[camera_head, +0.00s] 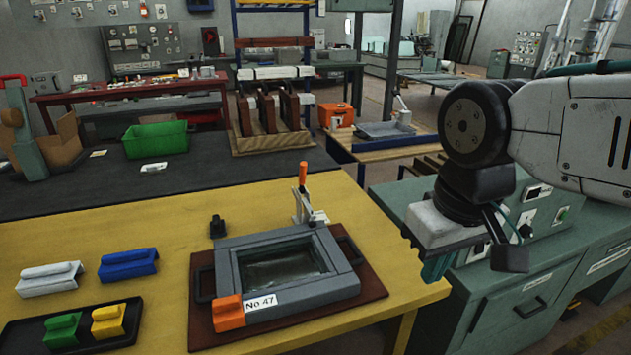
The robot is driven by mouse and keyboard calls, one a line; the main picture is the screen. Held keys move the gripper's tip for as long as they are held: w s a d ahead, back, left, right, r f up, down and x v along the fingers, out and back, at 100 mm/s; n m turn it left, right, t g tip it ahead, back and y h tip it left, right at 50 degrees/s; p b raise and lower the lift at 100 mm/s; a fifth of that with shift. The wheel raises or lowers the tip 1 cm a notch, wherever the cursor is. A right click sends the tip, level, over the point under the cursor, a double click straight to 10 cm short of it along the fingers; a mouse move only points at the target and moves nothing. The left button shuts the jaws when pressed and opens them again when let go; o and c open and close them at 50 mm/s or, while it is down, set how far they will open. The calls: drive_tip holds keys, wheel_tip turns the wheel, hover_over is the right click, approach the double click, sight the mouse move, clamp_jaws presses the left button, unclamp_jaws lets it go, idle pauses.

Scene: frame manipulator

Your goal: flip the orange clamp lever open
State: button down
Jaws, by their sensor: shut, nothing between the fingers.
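The orange clamp lever (303,173) stands nearly upright on a pale metal toggle clamp (305,207) at the back edge of the grey frame (232,268). The frame has a dark window, a "No 47" label and an orange block (229,312) on its front left corner. It lies on a brown board (352,314) on the yellow table. My gripper (437,266) is shut and empty. It points down to the right of the frame, well apart from the lever and in front of the green cabinet.
A small black part (217,226) stands behind the frame. White (49,279) and blue (128,264) blocks lie to the left, behind a black tray (24,335) with green and yellow blocks. A green bin (155,138) stands on the dark bench. The yellow surface left of the clamp is mostly clear.

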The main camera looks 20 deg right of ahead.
drive_tip(key=w+d+f+n+t, duration=0.2)
drive_tip(key=w+n+t, duration=0.15)
drive_tip(key=w, duration=0.75)
drive_tip(key=w+d+f+n+t, duration=0.25)
drive_tip(key=w+n, duration=0.25)
drive_tip(key=w, duration=0.6)
drive_tip(key=w+d+f+n+t, duration=0.25)
drive_tip(key=w+n, duration=0.25)
drive_tip(key=w, duration=0.6)
drive_tip(key=w+a+f+n+t+y, duration=0.2)
drive_tip(key=w+f+n+t+y, duration=0.2)
drive_tip(key=w+n, duration=0.25)
drive_tip(key=s+a+f+n+t+y, duration=0.2)
drive_tip(key=s+f+n+t+y, duration=0.1)
drive_tip(key=n+y, duration=0.4)
drive_tip(key=shift+s+a+f+y, duration=0.2)
drive_tip(key=shift+f+y, duration=0.3)
drive_tip(key=shift+f, duration=0.4)
drive_tip(key=shift+w, duration=0.1)
